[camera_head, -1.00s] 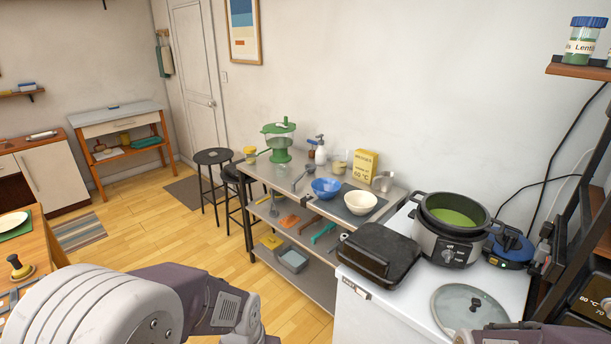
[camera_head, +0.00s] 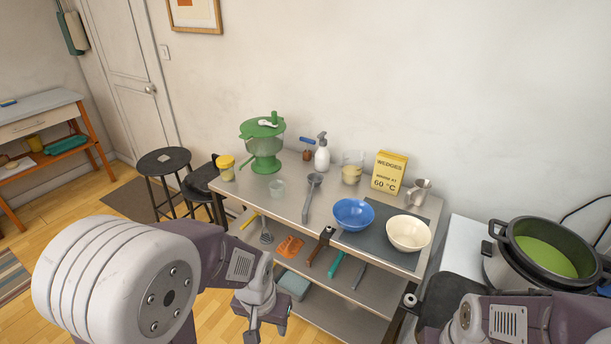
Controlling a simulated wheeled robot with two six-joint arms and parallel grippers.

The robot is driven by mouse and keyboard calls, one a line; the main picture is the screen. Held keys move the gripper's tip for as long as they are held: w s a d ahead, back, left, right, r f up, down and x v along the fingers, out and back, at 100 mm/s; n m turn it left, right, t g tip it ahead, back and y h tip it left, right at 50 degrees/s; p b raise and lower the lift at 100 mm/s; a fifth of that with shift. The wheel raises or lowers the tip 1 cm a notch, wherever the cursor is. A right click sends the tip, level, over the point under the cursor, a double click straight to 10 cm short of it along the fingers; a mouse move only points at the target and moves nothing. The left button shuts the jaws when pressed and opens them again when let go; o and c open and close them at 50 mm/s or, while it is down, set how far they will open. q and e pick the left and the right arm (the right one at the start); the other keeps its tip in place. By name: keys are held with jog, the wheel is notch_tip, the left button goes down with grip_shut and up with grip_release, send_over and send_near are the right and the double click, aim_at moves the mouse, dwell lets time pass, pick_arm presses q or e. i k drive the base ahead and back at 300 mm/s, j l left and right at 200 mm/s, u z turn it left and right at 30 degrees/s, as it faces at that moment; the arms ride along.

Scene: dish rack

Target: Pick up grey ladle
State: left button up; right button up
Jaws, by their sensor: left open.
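The grey ladle (camera_head: 307,202) lies on the metal table top (camera_head: 285,210), with its bowl end toward the wall and its handle toward the front edge. It is left of the blue bowl and nothing touches it. My left gripper (camera_head: 266,325) is at the lower middle, in front of the table and apart from the ladle. It is open and empty, and its fingertips are partly cut off by the lower edge. My right arm shows at the lower right, but its gripper is out of the picture.
A blue bowl (camera_head: 353,214) and cream bowl (camera_head: 408,233) stand on a grey mat to the right. Utensils lie on the lower shelf (camera_head: 330,315).

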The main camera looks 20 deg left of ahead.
aim_at(315, 179)
jog(key=i+j+z, duration=0.25)
jog(key=i+j, duration=0.35)
jog(key=i+j+z, duration=0.2)
jog(key=i+j, duration=0.35)
jog(key=j, duration=0.25)
